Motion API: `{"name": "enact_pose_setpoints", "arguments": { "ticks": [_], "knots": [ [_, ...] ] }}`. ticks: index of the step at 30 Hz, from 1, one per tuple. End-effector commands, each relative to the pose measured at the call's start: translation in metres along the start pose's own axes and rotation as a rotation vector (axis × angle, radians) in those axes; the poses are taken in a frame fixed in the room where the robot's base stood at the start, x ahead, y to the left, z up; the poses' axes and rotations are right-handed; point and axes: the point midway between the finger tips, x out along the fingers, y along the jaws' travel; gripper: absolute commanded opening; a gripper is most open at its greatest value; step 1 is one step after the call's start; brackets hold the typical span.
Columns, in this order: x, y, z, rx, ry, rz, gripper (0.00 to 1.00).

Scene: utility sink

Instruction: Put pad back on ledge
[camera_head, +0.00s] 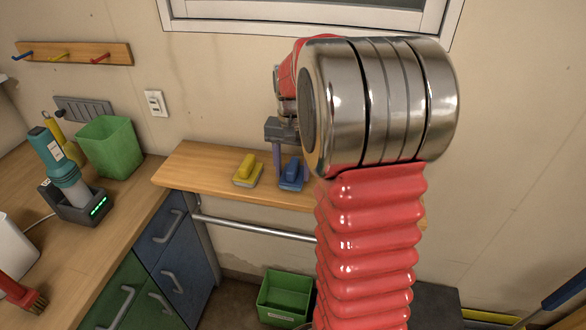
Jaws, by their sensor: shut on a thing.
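A blue pad (292,176) with a raised grip shows at the wooden ledge (195,165) under the window. My gripper (285,160) points down at it and is shut on it. One finger shows at the pad's left side; the other side is mostly hidden behind my arm. The blue pad is at or just above the ledge top; I cannot tell if it touches. A yellow pad (247,171) rests on the ledge just to the left, apart from the blue one.
My red arm hides the right part of the ledge. A metal rail (255,228) runs below the ledge, with a green bin (285,297) on the floor. On the left worktop stand a green container (108,147) and a teal tool (55,160) in its charger. The ledge's left end is clear.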

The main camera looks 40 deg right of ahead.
Motion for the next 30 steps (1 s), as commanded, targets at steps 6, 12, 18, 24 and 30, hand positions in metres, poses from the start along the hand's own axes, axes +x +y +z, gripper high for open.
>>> {"name": "enact_pose_setpoints", "arguments": {
  "ticks": [6,12,18,24,30],
  "knots": [
    [0.0007,0.0002,-0.0003,0.001,0.001,0.000,0.33],
    [0.0015,0.0004,-0.0003,0.001,0.000,0.000,0.57],
    [0.0014,0.0005,-0.0004,0.001,0.000,0.000,0.70],
    [0.0012,0.0006,-0.0004,0.001,0.000,0.000,0.70],
    [-0.0076,0.0004,-0.0010,0.001,0.002,-0.001,0.70]
  ]
}}
